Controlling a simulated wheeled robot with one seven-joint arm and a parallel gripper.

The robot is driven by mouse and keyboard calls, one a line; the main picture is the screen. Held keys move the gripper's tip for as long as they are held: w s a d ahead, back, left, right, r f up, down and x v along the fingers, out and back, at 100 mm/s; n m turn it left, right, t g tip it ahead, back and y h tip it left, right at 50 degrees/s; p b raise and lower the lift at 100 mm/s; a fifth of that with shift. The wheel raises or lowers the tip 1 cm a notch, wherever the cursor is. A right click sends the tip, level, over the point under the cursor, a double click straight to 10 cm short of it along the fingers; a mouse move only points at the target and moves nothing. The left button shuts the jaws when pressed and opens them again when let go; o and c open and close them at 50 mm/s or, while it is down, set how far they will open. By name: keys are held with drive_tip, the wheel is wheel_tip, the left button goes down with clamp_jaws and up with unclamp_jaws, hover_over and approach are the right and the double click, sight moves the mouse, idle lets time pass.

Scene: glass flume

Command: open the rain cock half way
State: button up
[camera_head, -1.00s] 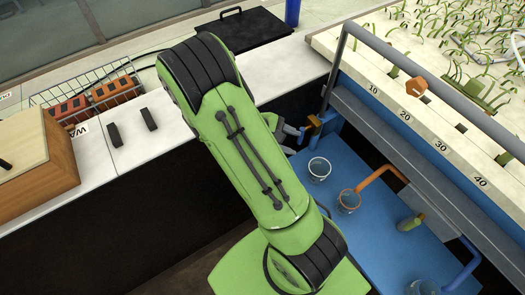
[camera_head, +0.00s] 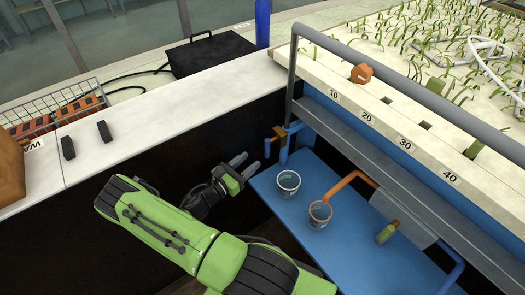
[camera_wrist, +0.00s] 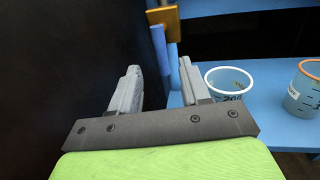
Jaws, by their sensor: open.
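A small cock with an orange-brown handle (camera_head: 279,135) sits on an upright blue pipe (camera_head: 283,154) at the left end of the blue bench; no label on it can be read, but it fits the rain cock. In the wrist view the handle (camera_wrist: 163,16) shows at the top, just beyond my fingers, with blue pipe below it. My gripper (camera_head: 247,163) is open and empty. It is to the left of the cock and a little lower in the head view, apart from it. How far the cock is turned cannot be told.
A clear cup (camera_head: 288,183) and an orange-rimmed cup (camera_head: 320,213) stand on the blue shelf (camera_head: 300,222) right of my gripper. An orange pipe (camera_head: 345,186) ends over the second cup. A grey rail (camera_head: 400,90) and the white counter's edge (camera_head: 170,128) lie above.

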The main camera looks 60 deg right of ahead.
drive_tip(key=b+x, duration=0.1)
drive_tip(key=x, duration=0.7)
clamp_jaws()
